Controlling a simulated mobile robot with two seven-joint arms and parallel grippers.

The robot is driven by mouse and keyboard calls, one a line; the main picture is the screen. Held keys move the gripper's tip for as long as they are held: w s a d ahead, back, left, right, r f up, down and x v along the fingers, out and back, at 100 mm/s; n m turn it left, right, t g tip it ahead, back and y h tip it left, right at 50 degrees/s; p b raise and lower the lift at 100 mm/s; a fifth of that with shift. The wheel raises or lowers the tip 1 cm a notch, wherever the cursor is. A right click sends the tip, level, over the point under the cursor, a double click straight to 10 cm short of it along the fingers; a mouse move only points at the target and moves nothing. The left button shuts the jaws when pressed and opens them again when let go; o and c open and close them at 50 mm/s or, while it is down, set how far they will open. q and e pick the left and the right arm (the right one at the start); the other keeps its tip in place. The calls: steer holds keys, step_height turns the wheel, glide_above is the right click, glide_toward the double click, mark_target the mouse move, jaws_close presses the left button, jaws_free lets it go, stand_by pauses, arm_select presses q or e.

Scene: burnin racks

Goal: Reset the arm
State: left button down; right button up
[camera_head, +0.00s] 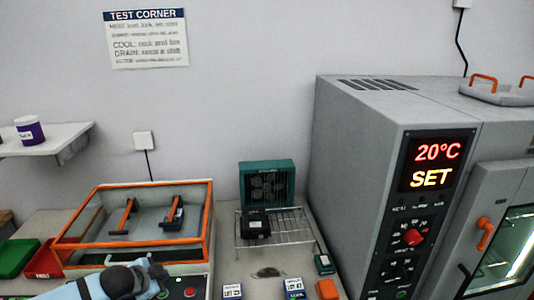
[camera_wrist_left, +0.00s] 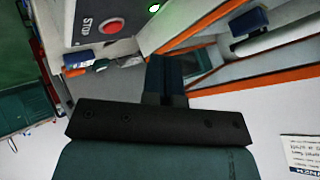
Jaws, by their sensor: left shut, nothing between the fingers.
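My left arm (camera_head: 120,282) comes in at the bottom left of the head view, in front of the orange-framed clear box (camera_head: 208,222). Its fingertips are hard to make out there. In the left wrist view my left gripper (camera_wrist_left: 168,68) shows as dark fingers close together, shut and empty. They are near the orange-edged box (camera_wrist_left: 270,73) and a grey panel with a red stop button (camera_wrist_left: 111,26). The fingers hide part of the box edge. My right gripper is in neither view.
A grey chamber (camera_head: 355,150) reading 20°C SET stands at the right. A green fan unit (camera_head: 267,167) stands behind a wire rack (camera_head: 290,226) bearing a black device (camera_head: 255,224). Red (camera_head: 44,261) and green (camera_head: 16,257) bins sit at the left. A shelf (camera_head: 60,137) holds a purple cup (camera_head: 29,131).

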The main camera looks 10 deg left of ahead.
arm_select(q)
steer(key=s+d+f+n+h+p, duration=0.1)
steer(key=s+d+f, duration=0.2)
steer(key=s+d, duration=0.15)
steer(key=s+d+f+h, duration=0.2)
steer(key=s+d, duration=0.1)
steer(key=d, duration=0.3)
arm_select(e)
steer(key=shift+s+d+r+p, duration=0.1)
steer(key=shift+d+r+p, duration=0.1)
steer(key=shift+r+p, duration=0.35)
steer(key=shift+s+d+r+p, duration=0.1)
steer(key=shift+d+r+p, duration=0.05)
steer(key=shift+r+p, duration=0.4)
arm_select(q)
steer(key=s+d+f+n, duration=0.1)
steer(key=s+n, duration=0.1)
steer(key=s, duration=0.4)
steer(key=s+d+f+n+t+y, duration=0.1)
steer(key=s+d+f+n, duration=0.1)
steer(key=s, duration=0.4)
steer(key=s+d+f+n+t, duration=0.1)
steer(key=s+f+n, duration=0.1)
steer(key=s, duration=0.4)
steer(key=shift+s+d+n+y, duration=0.25)
steer(key=shift+s+n+y, duration=0.15)
steer(key=shift+n, duration=0.2)
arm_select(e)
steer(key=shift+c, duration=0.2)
